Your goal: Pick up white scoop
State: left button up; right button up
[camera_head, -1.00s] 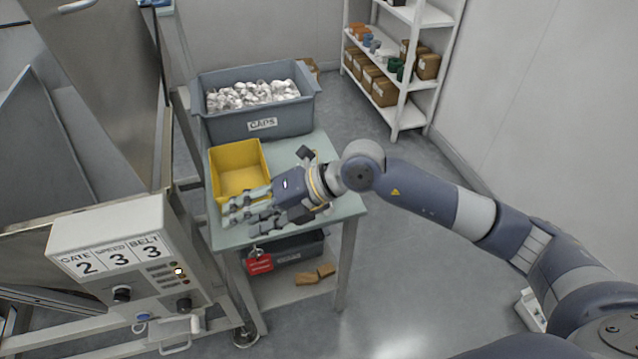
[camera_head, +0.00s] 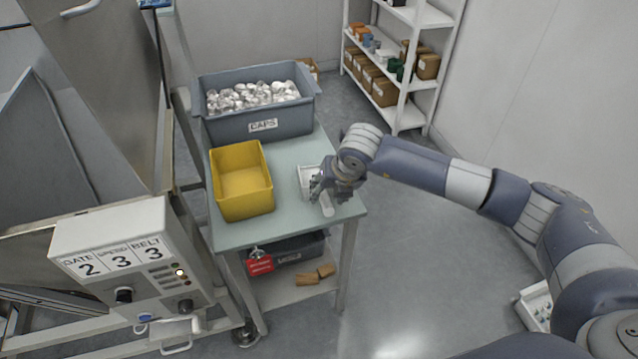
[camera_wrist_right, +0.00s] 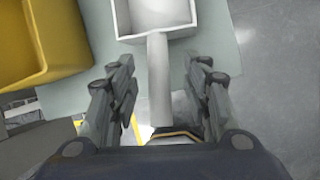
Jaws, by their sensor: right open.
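The white scoop lies on the small grey-green table, right of the yellow bin. Gaps show on both sides of the handle. My left gripper is not in view.
The empty yellow bin (camera_head: 242,208) stands on the table (camera_head: 290,222), left of the scoop. A grey bin of caps (camera_head: 262,139) is behind it. A control box (camera_head: 115,230) stands at left. A shelf (camera_head: 408,118) is at back right.

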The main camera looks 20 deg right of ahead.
aim_at(325, 195)
jog(key=shift+p+x, duration=0.4)
jog(key=shift+x, duration=1.8)
jog(key=shift+a, duration=0.15)
grip_shut()
